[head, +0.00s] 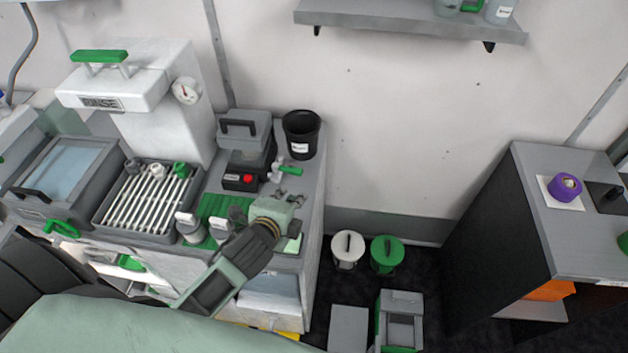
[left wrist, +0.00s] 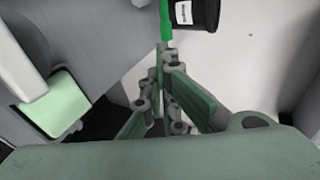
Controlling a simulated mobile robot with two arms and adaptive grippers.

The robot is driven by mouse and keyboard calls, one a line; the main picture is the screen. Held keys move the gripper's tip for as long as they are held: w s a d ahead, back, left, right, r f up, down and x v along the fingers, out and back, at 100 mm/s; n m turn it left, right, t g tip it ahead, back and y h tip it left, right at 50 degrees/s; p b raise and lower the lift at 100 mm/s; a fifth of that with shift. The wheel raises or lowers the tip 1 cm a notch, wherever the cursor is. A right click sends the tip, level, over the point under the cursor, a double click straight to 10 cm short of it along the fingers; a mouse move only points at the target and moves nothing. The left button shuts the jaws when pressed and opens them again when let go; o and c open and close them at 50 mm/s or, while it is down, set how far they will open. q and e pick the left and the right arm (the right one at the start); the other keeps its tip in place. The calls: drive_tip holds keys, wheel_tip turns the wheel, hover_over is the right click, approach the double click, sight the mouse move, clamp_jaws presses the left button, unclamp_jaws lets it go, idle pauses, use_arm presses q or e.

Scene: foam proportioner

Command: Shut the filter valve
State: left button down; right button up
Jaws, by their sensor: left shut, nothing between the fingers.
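A small valve with a green lever handle (head: 291,170) and a pale metal body sits at the right part of the counter, beside the black bucket. Its green handle also shows at the top of the left wrist view (left wrist: 165,20). No label on it is readable, so I cannot confirm that it is the filter valve. My left gripper (head: 287,198) is shut and empty, just in front of the valve. In the left wrist view its fingertips (left wrist: 166,55) are close below the handle; whether they touch it I cannot tell. My right gripper is not in view.
A black bucket (head: 301,134) stands behind the valve. A grey box with a red button (head: 246,178) is left of it. A rinse station (head: 110,90) and a slatted tray (head: 146,196) stand further left. Wall space to the right is free.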

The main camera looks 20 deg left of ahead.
sight(287, 170)
use_arm(q)
drive_tip(key=p+x, duration=0.1)
drive_tip(key=x, duration=0.7)
drive_tip(key=shift+w+a+f, duration=0.1)
drive_tip(key=shift+a, duration=0.1)
drive_tip(key=shift+w+a+f+p, duration=0.1)
drive_tip(key=shift+w+f+p, duration=0.25)
drive_tip(key=shift+w, duration=0.25)
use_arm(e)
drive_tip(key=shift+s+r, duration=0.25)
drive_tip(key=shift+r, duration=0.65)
